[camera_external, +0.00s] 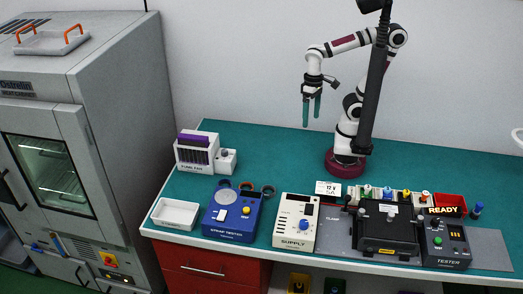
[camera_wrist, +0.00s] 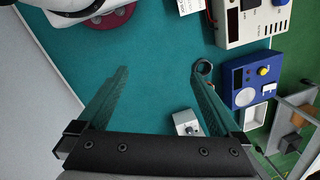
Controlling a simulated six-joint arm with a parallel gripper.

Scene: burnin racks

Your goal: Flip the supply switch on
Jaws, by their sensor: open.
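The white supply box (camera_external: 283,222), labelled SUPPLY, stands near the bench's front edge, with a dark display at its top and a blue knob (camera_external: 303,225). Its switch is too small to make out, so I cannot tell its position. In the wrist view the supply box (camera_wrist: 227,28) shows partly at the top right, cut by the frame edge. My gripper (camera_external: 311,112) hangs open and empty, fingers down, high above the back of the bench and well away from the supply. In the wrist view my gripper's fingers (camera_wrist: 160,75) are wide apart over bare green mat.
The blue strap tester (camera_external: 217,228) and a white tray (camera_external: 174,214) stand left of the supply. A fume fan (camera_external: 196,155) is behind them. Right of the supply are a black clamp fixture (camera_external: 386,230) and a tester (camera_external: 445,250) with a READY sign. The back left mat is clear.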

